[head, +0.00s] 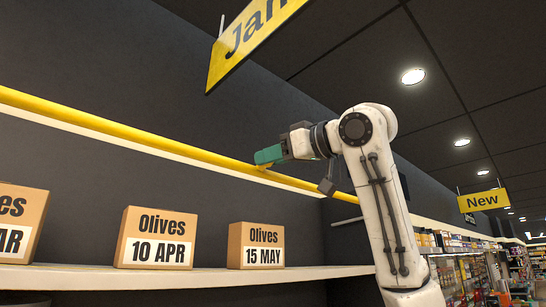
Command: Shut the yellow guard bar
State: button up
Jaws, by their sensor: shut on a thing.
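The yellow guard bar (130,131) runs in the head view from the upper left edge down to the right, above a shelf with boxes. It is up high, clear of the boxes. My gripper (264,160) is at the right part of the bar, its teal end over the bar. It is shut on the bar; the fingertips themselves are small and partly hidden.
Three cardboard Olives boxes stand on the white shelf (300,271), dated MAR (18,222), 10 APR (157,238) and 15 MAY (256,246). A yellow sign (250,38) hangs above. There is free space between the bar and the boxes.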

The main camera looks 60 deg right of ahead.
jog(key=shift+f, duration=0.1)
grip_shut()
notch_tip(320, 180, down, 19)
jog(key=w+n+t+b, duration=0.1)
jog(key=t+b, duration=0.3)
jog(key=b, duration=1.3)
jog(key=shift+w+d+t, duration=0.3)
jog(key=shift+w+d, duration=0.05)
jog(key=shift+w, duration=0.6)
jog(key=o, duration=0.9)
grip_release()
jog(key=shift+o, duration=0.7)
